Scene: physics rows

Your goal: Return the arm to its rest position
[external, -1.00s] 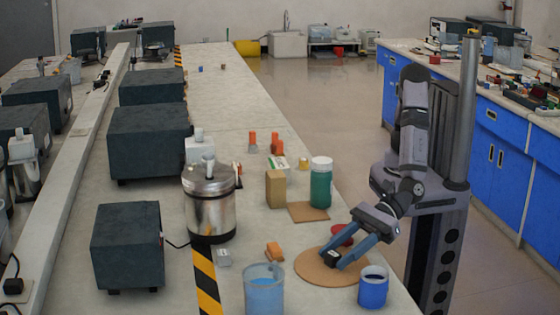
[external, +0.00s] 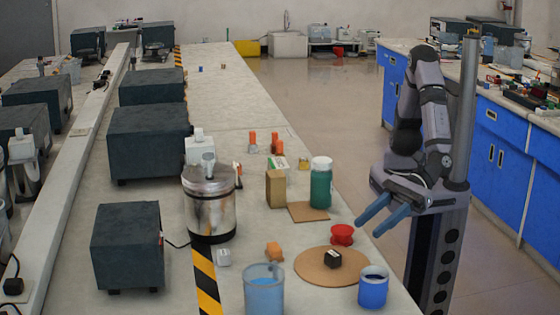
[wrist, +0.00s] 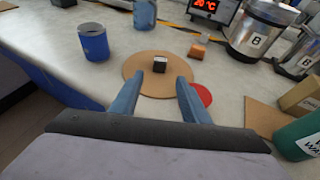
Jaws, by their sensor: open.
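My gripper (external: 384,216) is open and empty, raised beside the bench's right edge. In the wrist view its two blue fingers (wrist: 156,100) are spread apart with nothing between them. A small black block (external: 333,259) sits on a round brown board (external: 308,272); it also shows in the wrist view (wrist: 160,64), beyond the fingertips. My arm (external: 434,118) is folded up close to its column (external: 462,110).
A red funnel-like piece (external: 342,235) stands just behind the board. A blue cup (external: 373,288), a beaker of blue liquid (external: 264,290), a green bottle (external: 321,185) and a metal pot (external: 210,205) stand on the bench. Blue cabinets (external: 500,150) are at the right.

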